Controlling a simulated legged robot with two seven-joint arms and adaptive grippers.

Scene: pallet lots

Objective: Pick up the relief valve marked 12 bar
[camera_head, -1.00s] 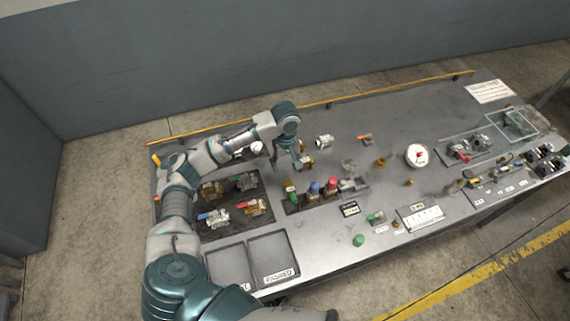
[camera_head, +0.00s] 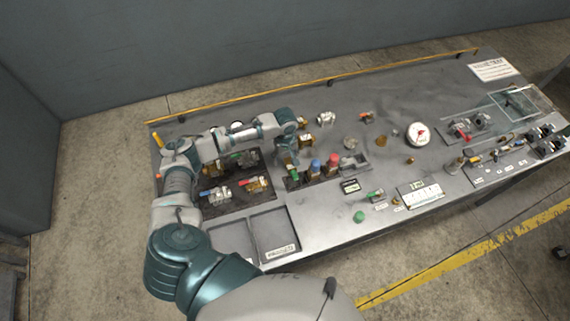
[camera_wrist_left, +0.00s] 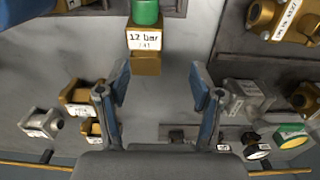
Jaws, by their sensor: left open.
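The relief valve marked 12 bar (camera_wrist_left: 144,40) is a brass body with a green cap and a white label, standing upright at the top of the left wrist view. In the head view its green cap (camera_head: 295,174) shows at the left end of a row, beside a blue-capped valve (camera_head: 315,166) and a red-capped valve (camera_head: 333,160). My left gripper (camera_head: 288,158) is just behind the green-capped valve. In the left wrist view the fingers of my left gripper (camera_wrist_left: 160,88) are apart, with nothing between them; the valve lies beyond the tips. My right gripper is not seen.
A dark tray with valves (camera_head: 238,207) lies left of the row, with two shallow grey bins (camera_head: 273,232) in front. Brass fittings (camera_head: 306,138) and a steel fitting (camera_head: 326,118) stand close behind the gripper. A round gauge (camera_head: 418,133) is farther right. The table's front middle is mostly clear.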

